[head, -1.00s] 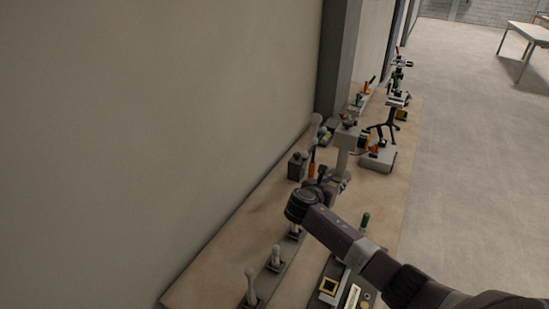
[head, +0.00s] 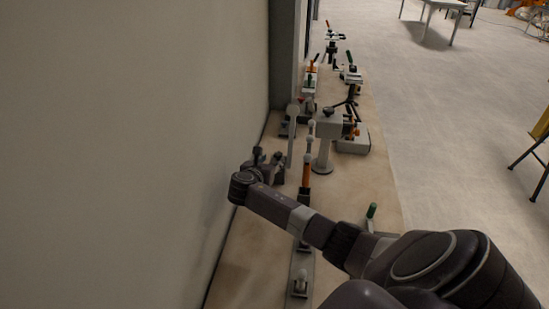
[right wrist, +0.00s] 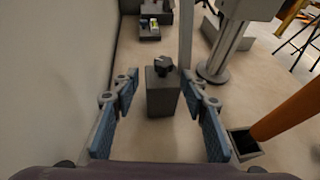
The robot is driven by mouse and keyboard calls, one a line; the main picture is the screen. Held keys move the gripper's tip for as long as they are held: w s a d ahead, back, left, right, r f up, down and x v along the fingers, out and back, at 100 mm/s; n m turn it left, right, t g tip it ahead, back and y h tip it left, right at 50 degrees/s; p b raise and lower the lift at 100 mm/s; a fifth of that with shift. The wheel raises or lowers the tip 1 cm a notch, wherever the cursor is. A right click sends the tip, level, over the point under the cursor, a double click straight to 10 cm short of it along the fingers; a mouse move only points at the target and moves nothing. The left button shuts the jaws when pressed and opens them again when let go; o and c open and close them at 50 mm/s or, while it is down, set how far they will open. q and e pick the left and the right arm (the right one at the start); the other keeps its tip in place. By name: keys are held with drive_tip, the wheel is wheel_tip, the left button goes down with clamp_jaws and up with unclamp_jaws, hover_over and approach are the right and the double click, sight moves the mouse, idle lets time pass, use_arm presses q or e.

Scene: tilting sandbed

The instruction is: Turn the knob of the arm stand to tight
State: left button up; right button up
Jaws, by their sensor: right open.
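A dark grey upright block (right wrist: 162,95) with a black knob (right wrist: 163,66) on top, seemingly the arm stand, stands in the middle of the right wrist view. A pale grey pole (right wrist: 186,35) rises right behind it; I cannot tell whether they are joined. My right gripper (right wrist: 160,80) is open, its blue-padded fingers on either side of the block, apart from it and holding nothing. In the head view my right gripper (head: 268,159) is near the wall and hides most of the block. The knob's setting cannot be read. My left gripper is out of view.
An orange handle (right wrist: 290,113) in a dark socket stands close on the right. A grey pedestal (head: 322,150) stands beyond it. The wall (head: 150,150) is close on the left. More fixtures line the bench (head: 385,190) farther back.

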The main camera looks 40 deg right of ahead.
sight(276, 156)
drive_tip(key=shift+w+d+f, duration=0.1)
drive_tip(key=shift+w+d, duration=0.1)
drive_tip(key=shift+d, duration=0.4)
drive_tip(key=shift+w+d, duration=0.15)
drive_tip(key=shift+d, duration=0.45)
drive_tip(key=shift+w+d+f, duration=0.15)
drive_tip(key=shift+w+d, duration=0.1)
drive_tip(key=shift+d, duration=0.3)
drive_tip(key=shift+w+d+f, duration=0.1)
drive_tip(key=shift+d+f, duration=0.05)
drive_tip(key=shift+w, duration=0.1)
drive_tip(key=shift+c, duration=2.3)
clamp_jaws()
drive_tip(key=shift+f+b, duration=0.1)
drive_tip(key=shift+b, duration=0.25)
drive_tip(key=shift+w+m+g+b, duration=0.1)
drive_tip(key=shift+m+g+b, duration=0.2)
drive_tip(key=shift+g+b, duration=0.1)
drive_tip(key=shift+m+g+h+b, duration=0.4)
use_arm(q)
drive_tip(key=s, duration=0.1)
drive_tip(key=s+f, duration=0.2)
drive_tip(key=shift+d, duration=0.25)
